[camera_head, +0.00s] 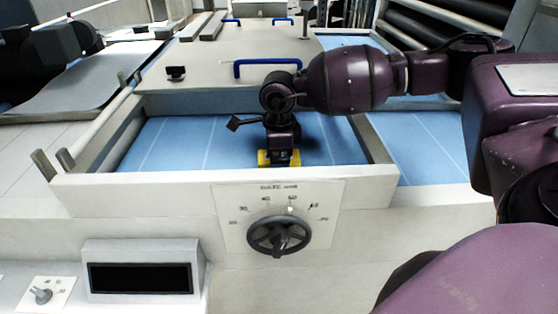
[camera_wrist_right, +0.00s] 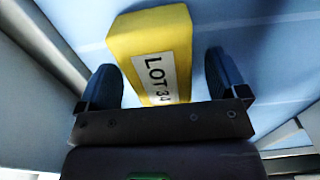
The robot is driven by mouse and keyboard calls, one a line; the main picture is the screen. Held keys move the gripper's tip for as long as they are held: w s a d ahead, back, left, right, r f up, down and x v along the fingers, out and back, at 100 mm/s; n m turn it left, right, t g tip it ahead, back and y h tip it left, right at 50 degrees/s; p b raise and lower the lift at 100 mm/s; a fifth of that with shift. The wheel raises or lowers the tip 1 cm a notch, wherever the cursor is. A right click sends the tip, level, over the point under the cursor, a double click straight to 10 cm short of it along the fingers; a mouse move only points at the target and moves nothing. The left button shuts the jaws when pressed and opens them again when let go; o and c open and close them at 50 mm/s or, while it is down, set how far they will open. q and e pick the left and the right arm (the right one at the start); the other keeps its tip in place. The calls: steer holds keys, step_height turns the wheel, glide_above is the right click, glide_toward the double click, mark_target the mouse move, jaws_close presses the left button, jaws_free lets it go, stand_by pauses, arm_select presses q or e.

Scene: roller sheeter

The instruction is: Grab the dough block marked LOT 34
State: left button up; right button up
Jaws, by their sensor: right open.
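The dough block marked LOT 34 (camera_wrist_right: 150,45) is a yellow block with a white label. In the right wrist view it sits between the two dark fingers of my right gripper (camera_wrist_right: 165,85), which is open. Gaps show between the block and both fingers. In the head view yellow parts of the block (camera_head: 264,158) show at both sides of my right gripper (camera_head: 279,157), on the blue sheet behind the machine's front wall. The gripper hides its middle. My left gripper is not in view.
The blue bed (camera_head: 180,143) around the block is clear. A white front wall (camera_head: 120,192) bounds it, with a handwheel (camera_head: 279,236) on a dial plate below. A cover with a blue handle (camera_head: 267,64) lies behind. A display box (camera_head: 142,278) stands at lower left.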

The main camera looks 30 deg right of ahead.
steer(key=shift+f, duration=0.1)
steer(key=c, duration=1)
steer(key=shift+c, duration=0.8)
